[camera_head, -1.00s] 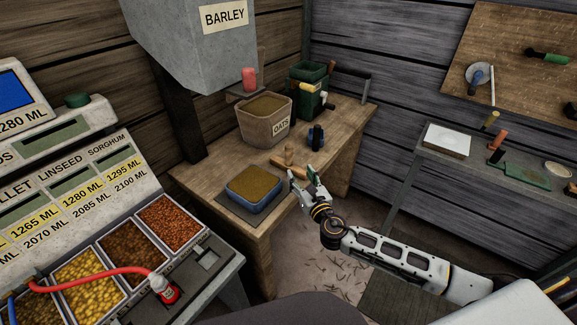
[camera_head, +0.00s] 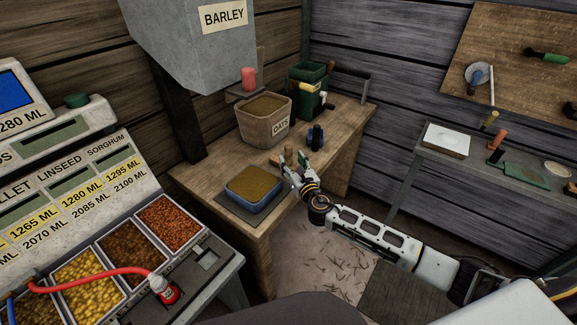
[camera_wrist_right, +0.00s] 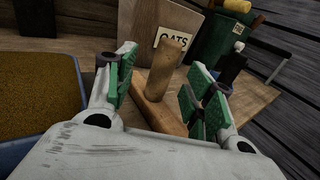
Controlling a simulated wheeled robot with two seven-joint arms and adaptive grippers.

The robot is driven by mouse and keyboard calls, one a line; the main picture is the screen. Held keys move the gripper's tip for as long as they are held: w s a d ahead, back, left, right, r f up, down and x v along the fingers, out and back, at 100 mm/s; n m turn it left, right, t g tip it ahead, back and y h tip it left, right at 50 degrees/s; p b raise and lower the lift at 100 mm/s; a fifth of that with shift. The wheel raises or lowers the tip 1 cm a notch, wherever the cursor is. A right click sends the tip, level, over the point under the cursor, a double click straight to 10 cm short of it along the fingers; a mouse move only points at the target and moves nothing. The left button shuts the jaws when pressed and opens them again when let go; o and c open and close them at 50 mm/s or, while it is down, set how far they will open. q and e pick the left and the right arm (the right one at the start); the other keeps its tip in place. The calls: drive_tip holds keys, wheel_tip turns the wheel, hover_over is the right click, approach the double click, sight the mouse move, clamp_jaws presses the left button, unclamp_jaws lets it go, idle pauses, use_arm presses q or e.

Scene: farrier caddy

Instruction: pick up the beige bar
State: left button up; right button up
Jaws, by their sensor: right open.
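The beige wooden bar (camera_head: 288,154) is on the wooden table, behind the blue tub. In the right wrist view it shows as an upright round piece (camera_wrist_right: 166,66) standing at a lying piece (camera_wrist_right: 152,109). My right gripper (camera_head: 295,164) is open at the bar, coming from the front right. In the wrist view its green-padded fingers (camera_wrist_right: 165,88) stand either side of the wood, with gaps visible. The lower end of the lying piece is hidden by the gripper body. My left gripper is not in view.
The blue grain tub (camera_head: 251,204) stands close to the left of the gripper. The oats bin (camera_head: 282,129), a dark blue object (camera_head: 315,136) and a green grinder-like container (camera_head: 306,96) stand behind. The table (camera_head: 343,136) is fairly clear to the right.

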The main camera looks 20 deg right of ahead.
sight(290, 155)
drive_tip(key=shift+w, duration=0.25)
drive_tip(key=shift+w, duration=0.15)
drive_tip(key=shift+w+d+f, duration=0.1)
drive_tip(key=shift+w, duration=1.15)
drive_tip(key=shift+w+f, duration=0.1)
drive_tip(key=shift+w, duration=1.15)
clamp_jaws()
